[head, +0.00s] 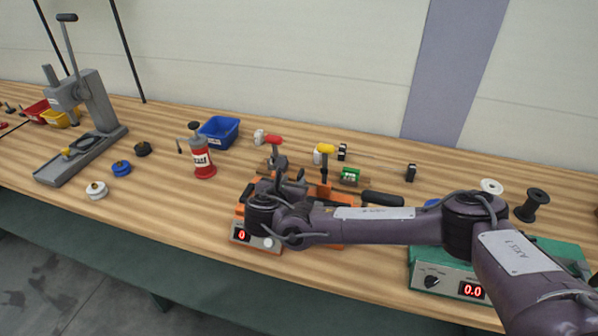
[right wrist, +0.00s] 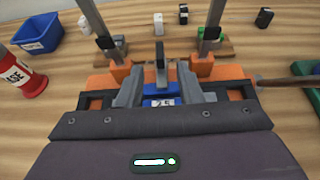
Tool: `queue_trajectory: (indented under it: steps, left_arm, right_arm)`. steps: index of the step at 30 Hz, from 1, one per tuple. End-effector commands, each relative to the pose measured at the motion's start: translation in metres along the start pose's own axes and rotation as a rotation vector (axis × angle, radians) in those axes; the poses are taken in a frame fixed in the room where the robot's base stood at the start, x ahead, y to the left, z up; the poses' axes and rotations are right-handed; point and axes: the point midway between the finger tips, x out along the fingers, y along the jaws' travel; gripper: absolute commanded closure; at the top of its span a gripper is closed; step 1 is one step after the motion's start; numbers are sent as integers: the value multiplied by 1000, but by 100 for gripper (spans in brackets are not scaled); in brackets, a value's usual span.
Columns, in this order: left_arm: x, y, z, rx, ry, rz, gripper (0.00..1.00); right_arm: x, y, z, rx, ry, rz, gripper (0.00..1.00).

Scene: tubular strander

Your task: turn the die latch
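The orange die fixture (head: 335,197) sits on the bench with my right gripper (head: 285,190) over it, seen partly from behind my wrist. In the right wrist view the orange fixture (right wrist: 234,72) lies ahead of my gripper (right wrist: 160,82). Its two grey fingers stand apart. Between them are a blue block (right wrist: 160,101) with a white label and an upright dark grey tab (right wrist: 160,68), which looks like the latch. I cannot tell whether either finger touches the tab. My left gripper is not in view.
Levers with a red handle (head: 270,140) and a yellow handle (head: 325,148) stand behind the fixture. A red bottle (head: 203,163) and blue bin (head: 219,131) are to the left, a grey press (head: 88,120) farther left. A green scale (head: 440,277) and black spool (head: 532,204) are right.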

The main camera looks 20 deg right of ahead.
Motion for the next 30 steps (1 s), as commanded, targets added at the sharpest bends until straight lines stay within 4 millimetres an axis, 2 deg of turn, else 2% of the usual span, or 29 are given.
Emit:
queue_trajectory:
  steps: [15, 20, 27, 28, 30]
  left_arm:
    - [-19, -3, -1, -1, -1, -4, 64]
    - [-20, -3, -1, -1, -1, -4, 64]
    - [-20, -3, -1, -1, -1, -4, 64]
    - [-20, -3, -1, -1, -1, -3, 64]
    - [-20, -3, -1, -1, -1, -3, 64]
  right_arm:
    - [68, 0, 2, -3, -2, -3, 67]
    - [76, 0, 1, -3, -2, -1, 67]
    - [77, 0, 1, -3, -2, -1, 67]
    - [77, 0, 1, -3, -2, -1, 69]
    - [77, 0, 1, -3, -2, -1, 78]
